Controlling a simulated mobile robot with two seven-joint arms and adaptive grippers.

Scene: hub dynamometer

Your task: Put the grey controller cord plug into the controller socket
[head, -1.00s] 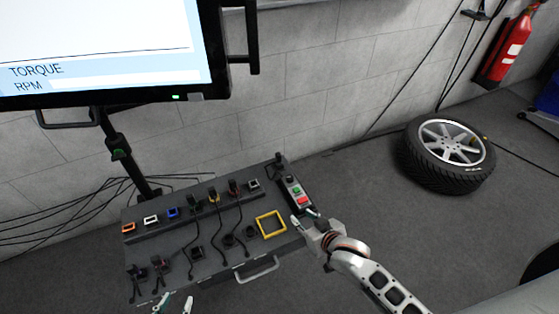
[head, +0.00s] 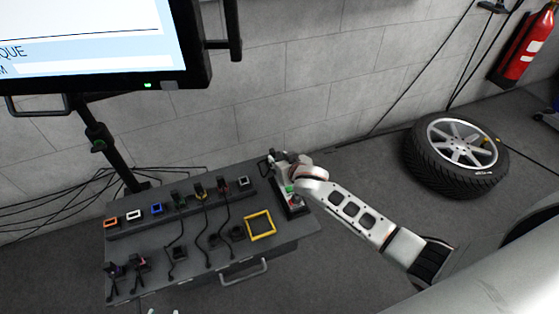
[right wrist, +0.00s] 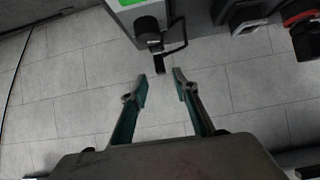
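The controller box (head: 291,198), with a green and a red button, lies at the right end of the bench panel. In the right wrist view its green part (right wrist: 130,3) shows at the top. A dark plug-like piece with a bent cord (right wrist: 150,32) hangs at its end; I cannot tell whether this is the grey plug. My right gripper (right wrist: 160,84) is open and empty, its fingertips just short of this piece. In the head view the right gripper (head: 275,160) is at the box's far end. A grey-framed socket (head: 243,181) sits left of it. Left fingertips (head: 163,311) barely show, apart.
Orange (head: 111,222), white (head: 134,215) and blue (head: 157,208) sockets line the panel, with several black corded plugs to their right. A yellow frame (head: 260,225) lies near the right end. A wheel (head: 456,155) lies on the floor. A monitor (head: 90,50) stands left.

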